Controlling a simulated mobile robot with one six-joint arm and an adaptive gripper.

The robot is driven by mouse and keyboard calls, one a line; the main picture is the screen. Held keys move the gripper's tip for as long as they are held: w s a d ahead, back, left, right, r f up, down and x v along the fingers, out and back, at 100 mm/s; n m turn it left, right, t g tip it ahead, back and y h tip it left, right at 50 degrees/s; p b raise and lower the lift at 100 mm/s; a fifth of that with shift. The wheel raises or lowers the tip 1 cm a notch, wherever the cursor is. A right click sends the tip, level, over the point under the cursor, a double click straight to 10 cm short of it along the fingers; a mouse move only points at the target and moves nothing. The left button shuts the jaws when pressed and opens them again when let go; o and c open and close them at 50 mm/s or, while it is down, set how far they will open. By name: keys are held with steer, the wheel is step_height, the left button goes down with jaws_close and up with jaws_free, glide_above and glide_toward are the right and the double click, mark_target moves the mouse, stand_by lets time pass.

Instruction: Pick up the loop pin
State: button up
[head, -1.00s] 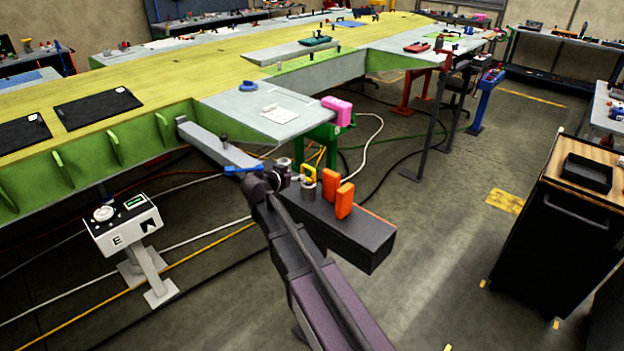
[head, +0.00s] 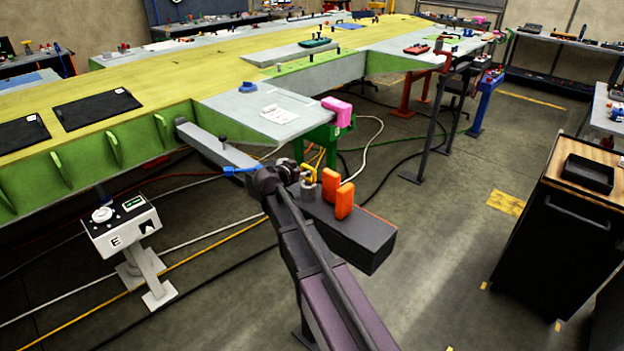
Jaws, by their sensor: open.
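The loop pin looks to be the yellow loop (head: 309,170), which stands up out of a grey cylinder (head: 308,191) on the dark beam. My gripper (head: 291,172) is open, just left of the loop and partly in front of it. The fingers are small and dark here, and I cannot tell whether they touch the loop or reach around it. The lower part of the pin is hidden.
Two orange blocks (head: 343,200) stand on the beam (head: 350,236) close right of the cylinder. A blue handle-like part (head: 241,170) lies left of my gripper. The yellow-green wing (head: 200,85) is behind. Open floor lies to the right, before a black cabinet (head: 552,240).

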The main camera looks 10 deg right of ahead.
steer(key=shift+c, duration=0.3)
jaws_close()
steer(key=shift+r, duration=0.15)
step_height(320, 180, up, 10)
steer(key=p, duration=1)
stand_by(0.6)
